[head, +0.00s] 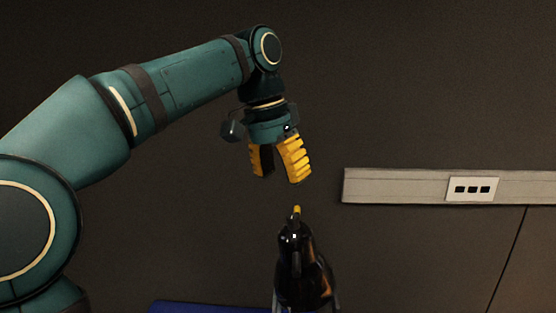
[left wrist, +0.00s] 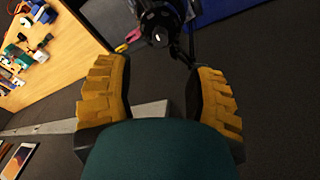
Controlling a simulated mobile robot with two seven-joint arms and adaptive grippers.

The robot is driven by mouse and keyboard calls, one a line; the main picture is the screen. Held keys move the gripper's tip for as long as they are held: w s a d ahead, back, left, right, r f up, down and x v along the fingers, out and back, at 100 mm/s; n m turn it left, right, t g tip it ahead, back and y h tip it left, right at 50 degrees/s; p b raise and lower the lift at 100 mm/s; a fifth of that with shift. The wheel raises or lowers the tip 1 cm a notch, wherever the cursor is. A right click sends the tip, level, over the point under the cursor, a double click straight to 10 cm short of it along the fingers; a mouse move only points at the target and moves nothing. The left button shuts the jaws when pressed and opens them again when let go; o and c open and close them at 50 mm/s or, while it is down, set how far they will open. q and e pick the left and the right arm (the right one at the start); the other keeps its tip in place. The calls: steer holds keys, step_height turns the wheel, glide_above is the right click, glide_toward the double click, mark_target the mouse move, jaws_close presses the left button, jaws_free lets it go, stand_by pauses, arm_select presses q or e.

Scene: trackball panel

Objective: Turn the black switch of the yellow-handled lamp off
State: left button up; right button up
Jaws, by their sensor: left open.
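A glossy black object with a small yellow tip (head: 300,265) stands upright at the bottom middle of the head view; it looks like the lamp, but I cannot be sure. My left gripper (head: 278,182) hangs above it, pointing down, with its yellow fingers apart and nothing between them. In the left wrist view the two fingers (left wrist: 165,90) are spread wide. A black object (left wrist: 160,22) shows beyond them at the top middle, apart from the fingers. I cannot make out the black switch. My right gripper is not in view.
A pale wall rail (head: 400,187) with a socket plate (head: 473,189) runs at the right. A blue edge (head: 205,307) shows at the bottom. In the left wrist view, a wooden surface (left wrist: 60,75) holds several small coloured items at the left. A tablet (left wrist: 18,160) lies at lower left.

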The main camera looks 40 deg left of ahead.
arm_select(q)
steer(key=shift+v, duration=1.15)
